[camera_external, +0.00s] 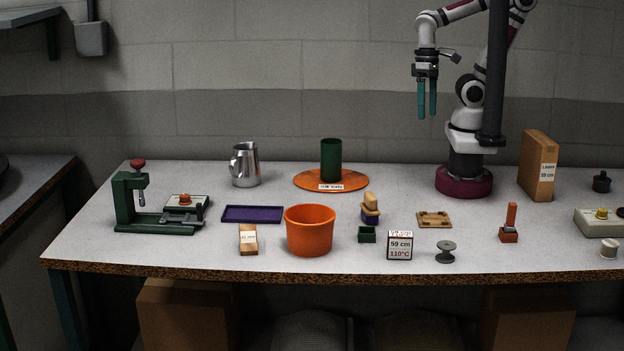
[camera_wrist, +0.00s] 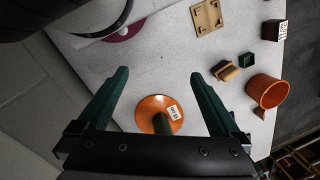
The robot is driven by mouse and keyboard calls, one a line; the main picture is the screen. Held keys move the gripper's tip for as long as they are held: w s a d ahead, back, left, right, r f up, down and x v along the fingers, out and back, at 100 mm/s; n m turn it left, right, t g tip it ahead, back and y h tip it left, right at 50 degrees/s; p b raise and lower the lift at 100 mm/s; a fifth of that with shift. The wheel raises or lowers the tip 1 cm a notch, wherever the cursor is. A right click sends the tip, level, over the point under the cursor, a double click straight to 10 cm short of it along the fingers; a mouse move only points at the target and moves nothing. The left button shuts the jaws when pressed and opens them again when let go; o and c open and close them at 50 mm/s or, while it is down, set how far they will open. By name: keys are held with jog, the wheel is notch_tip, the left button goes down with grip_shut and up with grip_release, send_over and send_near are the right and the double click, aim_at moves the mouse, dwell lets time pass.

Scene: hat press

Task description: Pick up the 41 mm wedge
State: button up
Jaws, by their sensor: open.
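A light wooden block with a white label (camera_external: 248,239) lies near the table's front edge in the external view, just left of the orange bucket. It looks like the wedge, but its label is too small to read surely.
The orange bucket (camera_external: 309,231) stands right beside the block. A purple tray (camera_external: 252,214) lies behind it, and a green press (camera_external: 130,205) stands to the left. A green cylinder (camera_external: 331,160) stands on an orange disc (camera_external: 306,181). A metal jug (camera_external: 246,165) is at the back.

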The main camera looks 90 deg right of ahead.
jog(key=shift+c, duration=0.2)
dwell(0.4)
jog(key=w+a+f+m+y, duration=0.1)
jog(key=w+a+m+y, duration=0.15)
jog(key=w+a, duration=0.45)
jog(key=w+a+m+y, duration=0.2)
jog(key=w+y, duration=0.1)
jog(key=w, duration=0.7)
jog(key=w+a+f+m+y, duration=0.1)
jog(key=w+a+m+y, duration=0.15)
jog(key=w+a, duration=0.45)
jog(key=m+t+y, duration=0.3)
jog(key=m, duration=0.5)
send_near(252, 235)
jog(key=shift+y, duration=0.3)
jog(key=a+f, duration=0.1)
jog(key=a, duration=0.1)
jog(key=w+a+f, duration=0.1)
jog(key=a+f, duration=0.1)
jog(key=w+a+f, duration=0.1)
jog(key=a+f, duration=0.1)
jog(key=shift+w+a+f, duration=0.15)
jog(key=shift+w+a, duration=0.05)
jog(key=shift+a, duration=0.05)
grip_shut()
